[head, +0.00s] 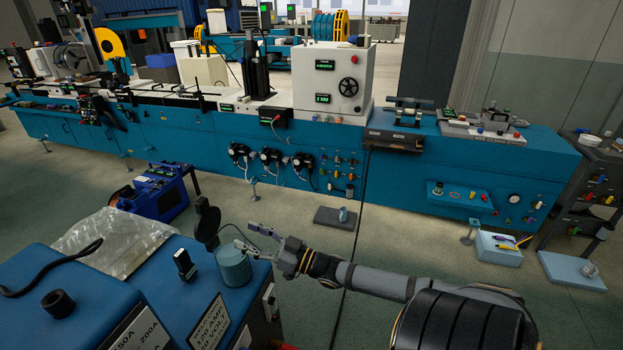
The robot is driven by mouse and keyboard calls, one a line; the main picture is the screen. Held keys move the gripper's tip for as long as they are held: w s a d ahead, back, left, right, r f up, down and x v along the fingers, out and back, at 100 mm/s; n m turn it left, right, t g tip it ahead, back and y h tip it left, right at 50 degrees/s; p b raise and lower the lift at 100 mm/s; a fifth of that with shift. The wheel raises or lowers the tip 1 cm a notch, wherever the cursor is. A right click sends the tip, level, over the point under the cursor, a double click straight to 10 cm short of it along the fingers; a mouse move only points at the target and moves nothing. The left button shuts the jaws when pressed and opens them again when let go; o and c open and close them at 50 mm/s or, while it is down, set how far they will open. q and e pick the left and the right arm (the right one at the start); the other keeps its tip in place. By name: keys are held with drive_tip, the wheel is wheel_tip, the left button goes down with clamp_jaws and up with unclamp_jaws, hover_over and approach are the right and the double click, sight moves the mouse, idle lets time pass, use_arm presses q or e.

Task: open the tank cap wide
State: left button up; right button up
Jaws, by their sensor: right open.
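A teal cylindrical tank neck (234,268) stands on the right edge of the blue welder unit at the lower left. A round black cap (207,224) stands up at its upper left side, tilted off the opening. My right gripper (246,237) reaches in from the right, its open fingers just above and right of the tank neck. The fingers are to the right of the cap, and a small gap seems to lie between them. I cannot tell whether a fingertip touches the neck's rim. My left gripper is out of view.
A black upright fitting (184,264) and a black knob (58,303) stand on the blue unit.

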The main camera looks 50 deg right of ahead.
use_arm(q)
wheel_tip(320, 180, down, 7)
drive_tip(key=b, duration=0.5)
use_arm(e)
drive_tip(key=s+d+f+t+p, duration=0.25)
drive_tip(key=s+f, duration=0.25)
drive_tip(key=s, duration=0.4)
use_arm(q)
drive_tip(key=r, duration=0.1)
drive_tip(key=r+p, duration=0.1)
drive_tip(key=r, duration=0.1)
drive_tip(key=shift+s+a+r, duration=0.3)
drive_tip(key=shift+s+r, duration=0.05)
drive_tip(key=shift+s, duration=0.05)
use_arm(e)
drive_tip(key=d+f+m+g+h, duration=0.1)
drive_tip(key=d+f+g+h, duration=0.1)
drive_tip(key=f, duration=0.7)
drive_tip(key=d+h, duration=0.1)
drive_tip(key=d, duration=0.1)
drive_tip(key=shift+d+f+h, duration=0.2)
drive_tip(key=shift+d+h, duration=0.2)
